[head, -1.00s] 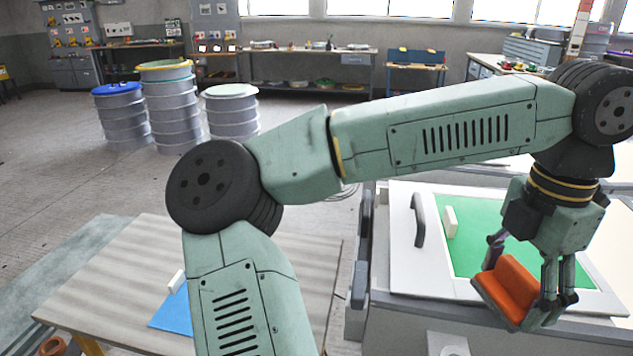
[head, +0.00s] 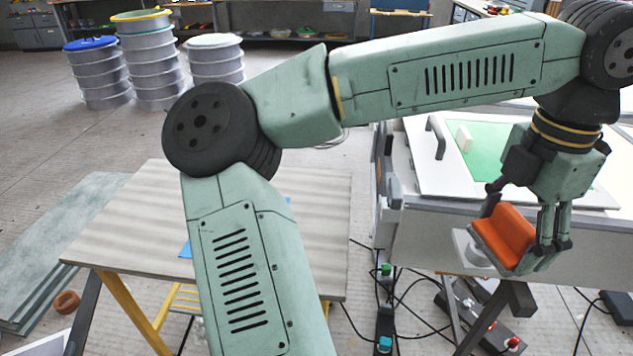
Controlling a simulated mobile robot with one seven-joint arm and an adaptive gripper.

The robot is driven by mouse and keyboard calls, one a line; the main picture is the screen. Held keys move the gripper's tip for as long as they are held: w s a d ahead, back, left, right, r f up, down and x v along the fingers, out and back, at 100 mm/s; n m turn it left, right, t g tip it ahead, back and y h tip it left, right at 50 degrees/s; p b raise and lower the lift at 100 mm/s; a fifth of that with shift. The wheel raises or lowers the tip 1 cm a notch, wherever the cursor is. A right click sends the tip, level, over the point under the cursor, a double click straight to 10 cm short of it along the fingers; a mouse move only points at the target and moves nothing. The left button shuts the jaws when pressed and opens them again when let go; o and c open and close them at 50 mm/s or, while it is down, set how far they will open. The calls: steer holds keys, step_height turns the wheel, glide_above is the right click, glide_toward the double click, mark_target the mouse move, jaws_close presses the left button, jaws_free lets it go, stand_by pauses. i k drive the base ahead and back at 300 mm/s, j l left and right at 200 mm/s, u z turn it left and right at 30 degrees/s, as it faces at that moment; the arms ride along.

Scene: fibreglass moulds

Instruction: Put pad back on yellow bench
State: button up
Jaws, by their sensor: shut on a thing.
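My gripper (head: 526,246) is at the right of the head view, shut on an orange pad (head: 505,232) with a grey plate along its lower side. The pad is tilted and held in the air in front of the white mould's near side. The yellow bench (head: 120,235) stands at left centre, with a pale wooden top and yellow legs. A blue sheet (head: 186,250) lies on its top, mostly hidden behind my arm. My gripper and the pad are well to the right of the bench, apart from it.
The white mould (head: 420,178) with a green panel (head: 490,145) carries a small pale block (head: 464,139). Cables and a power strip (head: 385,325) lie on the floor between bench and mould. Flat grey sheets (head: 60,240) lie left of the bench. Drums (head: 150,60) stand behind.

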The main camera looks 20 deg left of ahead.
mark_target(322, 241)
steer(key=j+z, duration=0.2)
steer(key=j, duration=0.3)
steer(key=k+j+z, duration=0.15)
steer(key=j, duration=0.35)
steer(key=i+j+z, duration=0.15)
steer(key=j, duration=0.25)
steer(key=i, duration=0.25)
